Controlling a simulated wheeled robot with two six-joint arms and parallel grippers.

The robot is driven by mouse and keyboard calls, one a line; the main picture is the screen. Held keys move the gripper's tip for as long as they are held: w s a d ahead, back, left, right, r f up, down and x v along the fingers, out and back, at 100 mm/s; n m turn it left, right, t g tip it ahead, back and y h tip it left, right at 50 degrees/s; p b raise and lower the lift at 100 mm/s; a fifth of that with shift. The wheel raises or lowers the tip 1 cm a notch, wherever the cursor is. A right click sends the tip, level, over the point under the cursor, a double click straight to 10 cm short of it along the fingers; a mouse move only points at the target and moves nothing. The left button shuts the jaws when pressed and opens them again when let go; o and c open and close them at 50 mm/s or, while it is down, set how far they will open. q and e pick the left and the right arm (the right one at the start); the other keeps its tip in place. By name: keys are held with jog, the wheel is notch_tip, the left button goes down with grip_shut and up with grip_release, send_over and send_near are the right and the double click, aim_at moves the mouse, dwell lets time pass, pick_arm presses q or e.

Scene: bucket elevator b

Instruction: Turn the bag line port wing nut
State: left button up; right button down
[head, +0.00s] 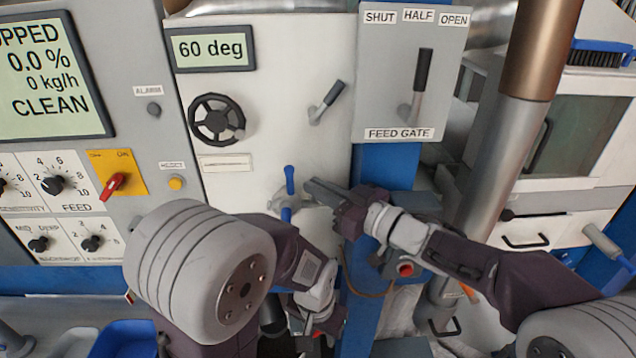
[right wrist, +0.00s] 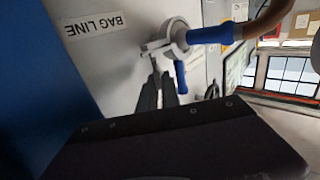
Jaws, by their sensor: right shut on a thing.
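The bag line port wing nut (head: 290,181) is on the white panel in the head view, with blue-tipped parts above and below its metal middle. In the right wrist view, the metal fitting (right wrist: 178,36) has blue parts and sits beside an upside-down "BAG LINE" label (right wrist: 95,24). My right gripper (head: 312,190) reaches it from the right. Its dark fingers (right wrist: 159,82) are shut on the wing nut, at its metal part. My left gripper (head: 314,306) is lower, apart from the nut; its fingers are hidden or too unclear to judge.
A lever (head: 326,103) and a black handwheel (head: 217,120) are above the nut on the panel. The feed gate lever (head: 421,80) is at upper right. A thick metal pipe (head: 500,160) stands right of the right gripper. A blue bin (head: 122,340) is at lower left.

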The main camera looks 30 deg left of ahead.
jog(key=c, duration=1.6)
grip_release()
jog(key=shift+o, duration=0.2)
jog(key=shift+d, duration=0.15)
